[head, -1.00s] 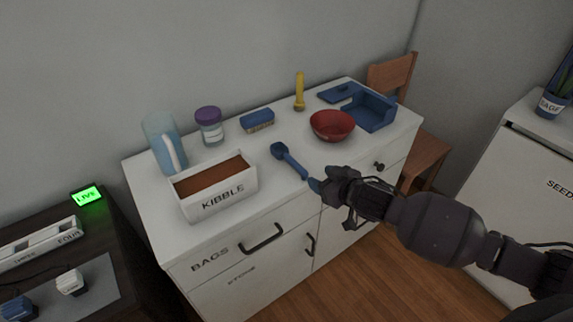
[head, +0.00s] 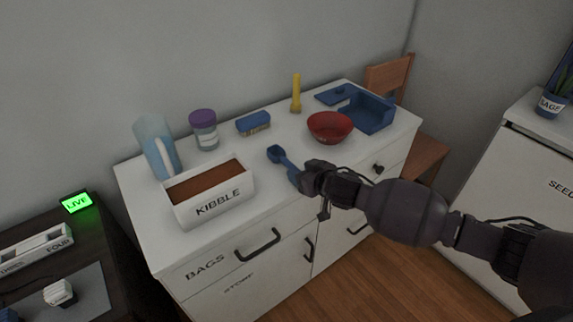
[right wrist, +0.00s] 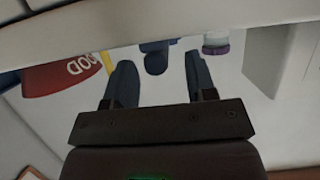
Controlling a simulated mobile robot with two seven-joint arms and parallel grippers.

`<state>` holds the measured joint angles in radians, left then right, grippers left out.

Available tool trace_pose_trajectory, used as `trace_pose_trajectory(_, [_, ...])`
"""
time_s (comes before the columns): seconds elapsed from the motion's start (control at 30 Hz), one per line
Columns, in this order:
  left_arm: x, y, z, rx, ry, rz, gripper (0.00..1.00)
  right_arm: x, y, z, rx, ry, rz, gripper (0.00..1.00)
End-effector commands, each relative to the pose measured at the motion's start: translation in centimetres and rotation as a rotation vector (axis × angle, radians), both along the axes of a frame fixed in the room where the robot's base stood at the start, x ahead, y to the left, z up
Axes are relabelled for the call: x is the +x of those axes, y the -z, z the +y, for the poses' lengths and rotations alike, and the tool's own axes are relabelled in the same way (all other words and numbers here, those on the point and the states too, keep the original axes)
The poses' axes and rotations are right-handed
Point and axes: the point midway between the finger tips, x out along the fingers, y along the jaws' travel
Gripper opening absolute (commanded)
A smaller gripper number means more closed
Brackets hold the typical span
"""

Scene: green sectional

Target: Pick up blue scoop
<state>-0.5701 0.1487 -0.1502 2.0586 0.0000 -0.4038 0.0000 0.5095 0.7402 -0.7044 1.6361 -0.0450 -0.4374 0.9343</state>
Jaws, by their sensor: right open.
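The blue scoop (head: 279,157) lies on the white dresser top, right of the kibble box, its bowl end toward the back and its handle toward the front. My right gripper (head: 304,180) is at the handle's front end and hides part of it. In the right wrist view my right gripper (right wrist: 158,62) has its two dark fingers apart. A blue shape shows between them; I cannot tell whether it is the scoop, the blue block behind, or both. My left gripper is not in view.
The kibble box (head: 208,197) stands left of the scoop and the red bowl (head: 330,128) right. Behind are a blue pitcher (head: 158,150), a purple-lidded jar (head: 204,130), a blue block (head: 253,123) and a yellow flashlight (head: 296,95). A blue tray (head: 368,112) is back right.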

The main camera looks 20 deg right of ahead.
Motion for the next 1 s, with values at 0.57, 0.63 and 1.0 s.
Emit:
trace_pose_trajectory(0.57, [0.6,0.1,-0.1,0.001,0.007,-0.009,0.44,2.2,1.0,0.8,0.0,0.0,0.001,0.42])
trace_pose_trajectory(0.63, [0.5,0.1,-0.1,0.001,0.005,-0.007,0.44,2.2,1.0,0.8,0.0,0.0,0.001,0.31])
trace_pose_trajectory(1.0, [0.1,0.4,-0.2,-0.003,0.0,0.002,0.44,2.2,1.0,0.8,0.0,0.0,0.001,0.02])
